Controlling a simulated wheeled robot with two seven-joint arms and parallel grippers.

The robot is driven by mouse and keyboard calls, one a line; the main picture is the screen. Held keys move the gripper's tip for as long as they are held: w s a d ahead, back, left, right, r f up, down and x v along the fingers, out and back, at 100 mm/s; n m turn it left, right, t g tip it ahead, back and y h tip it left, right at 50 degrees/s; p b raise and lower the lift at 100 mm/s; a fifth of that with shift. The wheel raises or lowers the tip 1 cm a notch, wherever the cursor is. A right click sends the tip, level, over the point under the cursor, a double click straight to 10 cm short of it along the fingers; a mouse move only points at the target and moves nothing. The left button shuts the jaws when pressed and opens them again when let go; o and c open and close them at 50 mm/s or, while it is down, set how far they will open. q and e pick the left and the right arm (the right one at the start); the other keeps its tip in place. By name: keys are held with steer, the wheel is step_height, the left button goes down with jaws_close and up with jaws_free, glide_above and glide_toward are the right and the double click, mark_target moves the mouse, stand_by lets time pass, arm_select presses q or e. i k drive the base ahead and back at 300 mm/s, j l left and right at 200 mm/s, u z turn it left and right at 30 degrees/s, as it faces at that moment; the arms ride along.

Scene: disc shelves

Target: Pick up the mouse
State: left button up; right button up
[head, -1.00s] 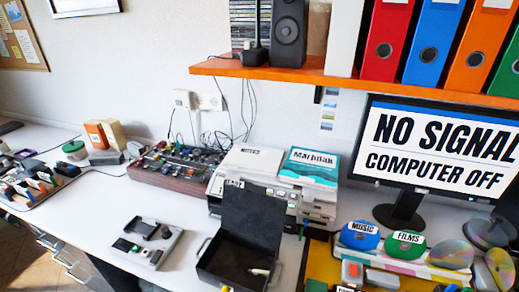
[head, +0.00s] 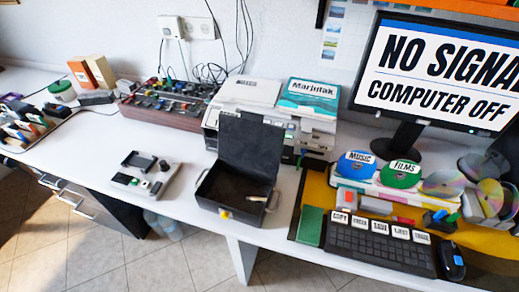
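The mouse (head: 452,261) is black with a blue patch. It lies at the lower right of the head view, just right of the black keyboard (head: 379,246), on or beside a yellow and dark desk mat (head: 487,240). Nothing covers it. Neither of my grippers shows in the head view, so their distance from the mouse cannot be told.
An open black box (head: 232,194) and a grey device (head: 146,177) stand left of the keyboard. A green block (head: 311,226) sits at the keyboard's left end. Discs (head: 490,193) and a monitor (head: 440,75) stand behind.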

mark_target(446, 249)
steer(key=z, duration=2.6)
